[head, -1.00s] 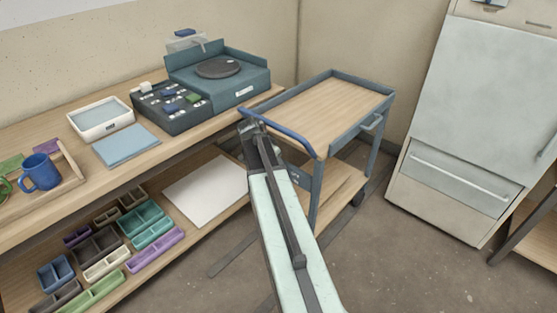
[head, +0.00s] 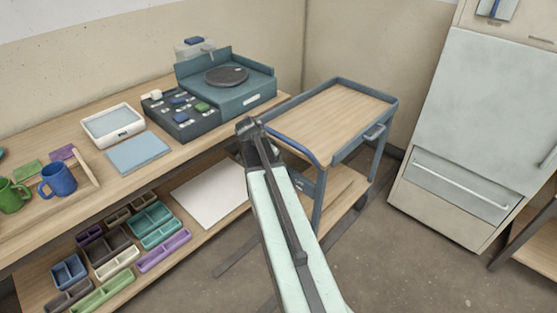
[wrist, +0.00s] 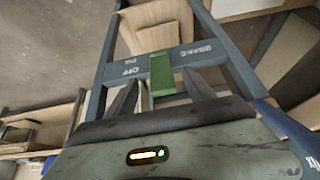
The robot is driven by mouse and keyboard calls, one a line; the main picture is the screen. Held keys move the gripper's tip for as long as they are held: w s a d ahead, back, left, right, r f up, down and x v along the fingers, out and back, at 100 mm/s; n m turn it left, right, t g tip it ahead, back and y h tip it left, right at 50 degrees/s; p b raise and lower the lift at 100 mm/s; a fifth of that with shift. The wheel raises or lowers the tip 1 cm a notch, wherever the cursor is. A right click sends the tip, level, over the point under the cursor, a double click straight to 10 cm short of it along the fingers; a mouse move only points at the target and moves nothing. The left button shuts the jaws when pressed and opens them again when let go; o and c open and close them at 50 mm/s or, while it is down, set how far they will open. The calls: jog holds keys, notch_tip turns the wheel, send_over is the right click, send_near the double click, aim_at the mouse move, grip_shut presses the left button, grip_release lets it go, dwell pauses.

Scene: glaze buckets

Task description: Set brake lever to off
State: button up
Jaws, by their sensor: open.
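The brake lever (wrist: 161,74) is a green block in the wrist view, on the blue-grey crossbar (wrist: 205,55) of the cart. The crossbar carries white lettering, with an OFF label (wrist: 123,70) left of the lever and a brake label on its right. I cannot tell which setting the lever is at. My gripper (wrist: 160,84) is open, with one dark finger on each side of the lever; contact is not clear. In the head view my gripper (head: 248,128) is at the cart's near left end, and the lever is hidden there.
The cart (head: 335,108) has a wooden top and a blue handle rail. At left a workbench (head: 200,148) holds a wheel unit (head: 228,78), a tray and mugs, with several bins on its lower shelf. A pale cabinet (head: 470,130) stands at right. Floor is clear between.

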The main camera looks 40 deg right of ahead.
jog(key=shift+a+r, duration=0.3)
jog(key=shift+r, duration=0.1)
jog(key=w+a+f+n+t+y, duration=0.15)
jog(key=a+n, duration=0.25)
jog(key=a, duration=1.6)
jog(key=s+a+f+n+g+y, duration=0.1)
jog(key=s+a+n+y, duration=0.1)
jog(key=s+a+n, duration=0.35)
jog(key=s+a+n+g+y, duration=0.1)
jog(key=s+a+n+y, duration=0.15)
jog(key=a+n, duration=0.5)
notch_tip(320, 180, up, 16)
jog(key=a+p, duration=0.1)
jog(key=p, duration=1.5)
jog(key=shift+s+m, duration=0.15)
jog(key=shift+m, duration=0.25)
